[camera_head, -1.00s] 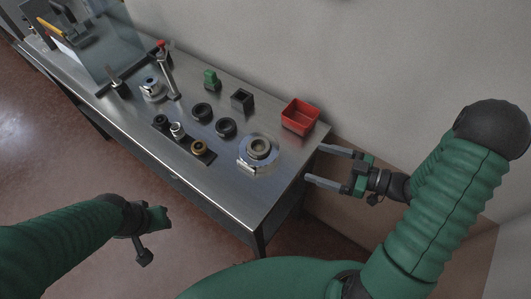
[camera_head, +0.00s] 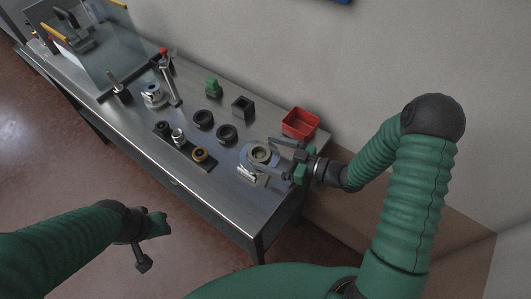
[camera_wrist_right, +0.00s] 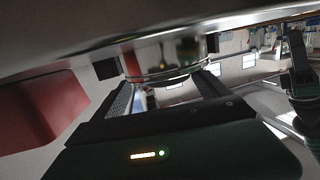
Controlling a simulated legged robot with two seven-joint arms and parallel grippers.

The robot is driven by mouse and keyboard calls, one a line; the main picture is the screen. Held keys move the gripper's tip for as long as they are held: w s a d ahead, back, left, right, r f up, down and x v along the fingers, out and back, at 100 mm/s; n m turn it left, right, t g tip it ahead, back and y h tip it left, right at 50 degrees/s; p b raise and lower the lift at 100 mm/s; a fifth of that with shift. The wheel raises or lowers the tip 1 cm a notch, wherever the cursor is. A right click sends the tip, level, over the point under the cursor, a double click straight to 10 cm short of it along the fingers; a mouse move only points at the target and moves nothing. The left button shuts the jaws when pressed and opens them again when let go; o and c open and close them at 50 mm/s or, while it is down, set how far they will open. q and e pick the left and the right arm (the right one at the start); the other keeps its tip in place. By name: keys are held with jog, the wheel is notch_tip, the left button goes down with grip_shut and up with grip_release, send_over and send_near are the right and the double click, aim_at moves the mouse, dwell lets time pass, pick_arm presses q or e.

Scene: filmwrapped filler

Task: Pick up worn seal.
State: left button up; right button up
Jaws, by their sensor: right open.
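A dark grey ring (camera_head: 259,152), which looks like the worn seal, sits on a round shiny metal holder (camera_head: 246,160) near the bench's right end. My right gripper (camera_head: 271,159) is open at the holder's right side, its fingers pointing left toward the ring. In the right wrist view, a rounded shiny metal part (camera_wrist_right: 165,62) shows between my fingers (camera_wrist_right: 165,85); I cannot tell whether they touch it. The ring cannot be made out there. My left gripper (camera_head: 146,238) is in front of the bench, away from the parts; its opening is unclear.
A red bin (camera_head: 300,124) stands just behind my right gripper and shows in the wrist view (camera_wrist_right: 50,115). Two black rings (camera_head: 215,126), a black square block (camera_head: 243,106), a green part (camera_head: 213,87) and a dark tray with small parts (camera_head: 183,148) lie left on the steel bench (camera_head: 200,185).

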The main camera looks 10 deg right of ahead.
jog(key=shift+s+a+r, duration=0.1)
jog(key=shift+s+a, duration=0.15)
jog(key=shift+a, duration=0.55)
jog(key=shift+c, duration=0.4)
jog(key=shift+s+a, duration=0.1)
jog(key=shift+a, duration=0.15)
jog(key=shift+c, duration=1.2)
jog(key=shift+w+a+g, duration=0.3)
jog(key=shift+a, duration=0.05)
jog(key=c, duration=0.5)
jog(key=shift+c, duration=1)
jog(key=shift+d+f, duration=0.2)
jog(key=shift+d, duration=0.1)
jog(key=c, duration=0.4)
pick_arm(q)
jog(key=shift+w+a+f, duration=0.15)
jog(key=shift+a, duration=0.4)
jog(key=shift+w+a+f, duration=0.1)
jog(key=shift+a+f, duration=0.05)
jog(key=shift+a, duration=0.4)
pick_arm(e)
jog(key=shift+r, duration=0.15)
